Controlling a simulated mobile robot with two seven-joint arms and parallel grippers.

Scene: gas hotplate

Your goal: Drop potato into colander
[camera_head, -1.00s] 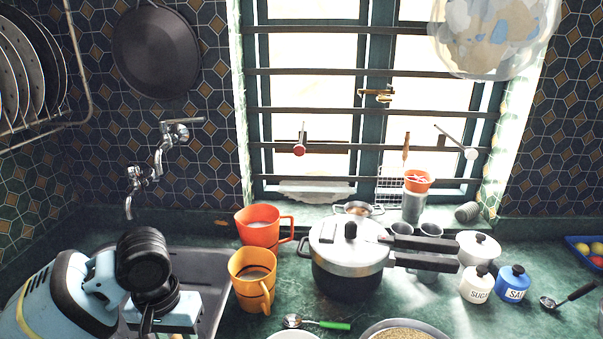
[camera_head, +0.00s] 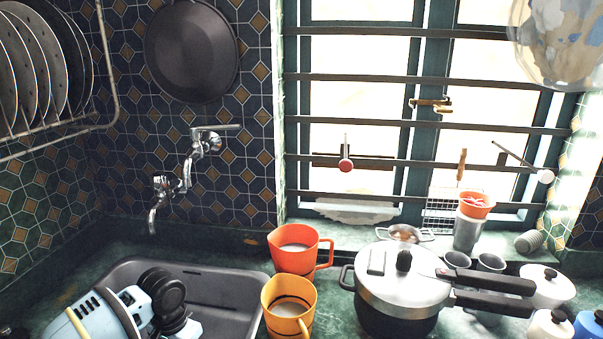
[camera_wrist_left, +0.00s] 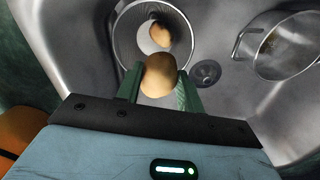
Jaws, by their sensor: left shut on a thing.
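In the left wrist view, a round brown potato (camera_wrist_left: 159,76) sits between the green fingers of my left gripper (camera_wrist_left: 160,88), which is shut on it. Beyond it is a round container with a fine-ribbed wall, which I take for the colander (camera_wrist_left: 124,42), standing in the metal sink. Another brown potato-like piece (camera_wrist_left: 158,35) lies inside it. The held potato overlaps the colander's near rim in the picture; its height above it is hard to judge. In the head view my left arm reaches over the sink, and its fingers, potato and colander are hidden. My right gripper is not in view.
A metal pot (camera_wrist_left: 285,46) stands in the sink, right of the drain (camera_wrist_left: 207,73). In the head view, an orange mug (camera_head: 292,258) and a yellow mug (camera_head: 285,306) stand beside the sink (camera_head: 228,287). A pressure cooker (camera_head: 402,287) is right of them.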

